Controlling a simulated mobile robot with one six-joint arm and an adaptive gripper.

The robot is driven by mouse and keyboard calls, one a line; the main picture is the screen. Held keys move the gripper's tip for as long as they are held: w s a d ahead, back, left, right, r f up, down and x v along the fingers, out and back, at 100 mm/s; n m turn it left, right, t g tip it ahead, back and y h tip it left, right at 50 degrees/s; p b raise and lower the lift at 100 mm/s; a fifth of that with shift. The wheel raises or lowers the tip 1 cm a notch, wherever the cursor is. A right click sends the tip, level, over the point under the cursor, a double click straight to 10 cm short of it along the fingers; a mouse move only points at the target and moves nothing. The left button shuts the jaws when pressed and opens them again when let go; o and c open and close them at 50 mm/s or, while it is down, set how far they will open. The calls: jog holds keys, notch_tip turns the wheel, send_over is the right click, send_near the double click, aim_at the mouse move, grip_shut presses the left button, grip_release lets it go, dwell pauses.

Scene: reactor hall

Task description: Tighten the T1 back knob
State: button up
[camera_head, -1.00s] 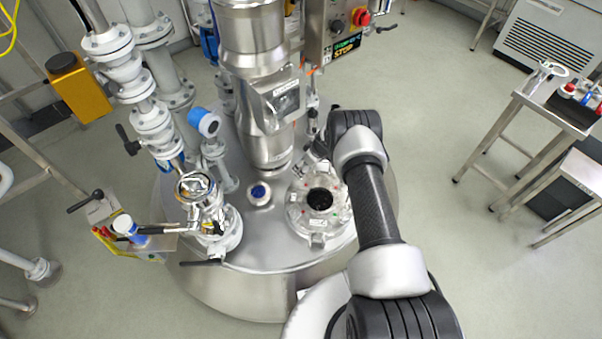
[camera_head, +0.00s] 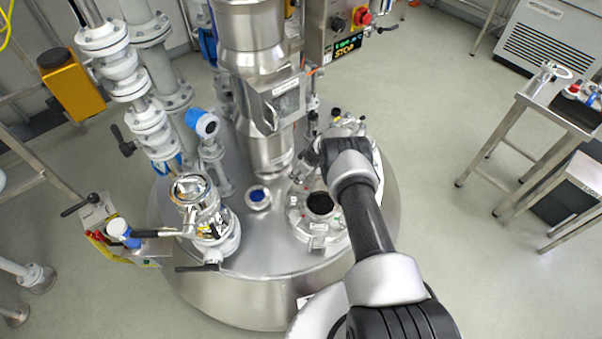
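The reactor (camera_head: 262,235) is a large steel vessel in the middle of the head view. On its lid, right of centre, sits a round flanged port (camera_head: 296,223) with a dark opening (camera_head: 320,204) and small clamp fittings around its rim. My gripper (camera_head: 303,170) is small and dark at the back left of this port, pointing down and left from the wrist. Its fingertips are too small to tell open from shut. The back knob cannot be made out; my gripper and wrist cover the port's back edge. A front clamp (camera_head: 317,243) shows on the near rim.
A central steel column (camera_head: 252,40) rises close to the left of my gripper. A blue-topped cap (camera_head: 258,196) sits left of the port. Several fittings (camera_head: 348,122) stand behind my wrist. A control box (camera_head: 338,25) is at the back. Open floor lies right, before a steel table (camera_head: 545,110).

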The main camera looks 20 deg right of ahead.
jog(key=c, duration=0.6)
jog(key=m+h, duration=0.1)
jog(key=m, duration=0.1)
jog(key=shift+a+m, duration=0.1)
jog(key=shift+m, duration=0.3)
jog(key=shift+c, duration=0.2)
jog(key=shift+m+t+h+b, duration=0.4)
jog(key=shift+m+b, duration=0.45)
jog(key=shift+m, duration=0.15)
jog(key=o, duration=1)
jog(key=shift+o, duration=0.2)
jog(key=v, duration=1.2)
